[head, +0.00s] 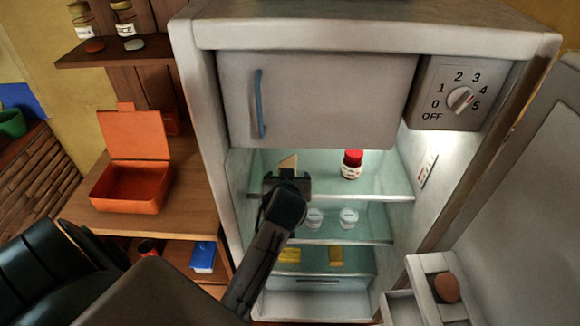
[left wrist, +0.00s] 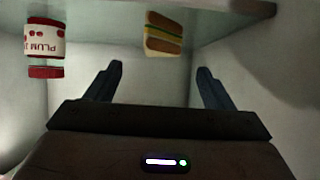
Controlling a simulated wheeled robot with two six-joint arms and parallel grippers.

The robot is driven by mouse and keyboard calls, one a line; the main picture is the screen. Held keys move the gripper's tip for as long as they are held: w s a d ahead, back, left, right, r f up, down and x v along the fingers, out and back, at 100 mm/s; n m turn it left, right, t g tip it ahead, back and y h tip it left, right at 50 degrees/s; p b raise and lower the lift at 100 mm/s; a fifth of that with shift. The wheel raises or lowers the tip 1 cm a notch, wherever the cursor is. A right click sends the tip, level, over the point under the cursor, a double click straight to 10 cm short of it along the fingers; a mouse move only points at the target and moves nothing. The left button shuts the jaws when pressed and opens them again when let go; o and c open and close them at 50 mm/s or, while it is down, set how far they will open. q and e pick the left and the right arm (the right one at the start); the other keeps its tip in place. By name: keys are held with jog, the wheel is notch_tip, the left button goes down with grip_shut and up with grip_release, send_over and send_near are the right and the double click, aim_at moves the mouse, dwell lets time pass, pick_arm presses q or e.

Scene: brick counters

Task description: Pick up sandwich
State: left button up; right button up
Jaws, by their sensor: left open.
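The sandwich (head: 289,162) stands on the upper glass shelf (head: 330,184) of the open fridge, partly hidden behind my left gripper (head: 287,178) in the head view. In the left wrist view, which looks upside down, the sandwich (left wrist: 163,34) shows as a wedge with brown bread and green and yellow filling. My left gripper (left wrist: 158,80) is open and empty. The sandwich lies beyond its fingertips, roughly between their lines, and no contact shows. My right gripper is not in view.
A red-lidded plum jar (head: 351,165) stands on the same shelf, right of the sandwich. Two white cups (head: 348,218) and yellow items (head: 336,255) sit on lower shelves. The fridge door (head: 530,200) is open at right. An open orange lunchbox (head: 132,187) is on the wooden counter at left.

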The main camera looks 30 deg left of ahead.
aim_at(287, 166)
pick_arm(q)
jog(key=shift+x, duration=1.15)
jog(key=x, duration=0.1)
jog(key=p+x, duration=0.1)
jog(key=x, duration=0.1)
jog(key=p+x, duration=0.1)
jog(key=shift+w+a+r, duration=0.2)
jog(key=shift+w+a, duration=0.15)
jog(key=shift+a, duration=0.2)
jog(key=shift+w+a+f, duration=0.15)
jog(key=shift+w+f, duration=0.1)
jog(key=shift+c, duration=0.4)
jog(key=c, duration=0.6)
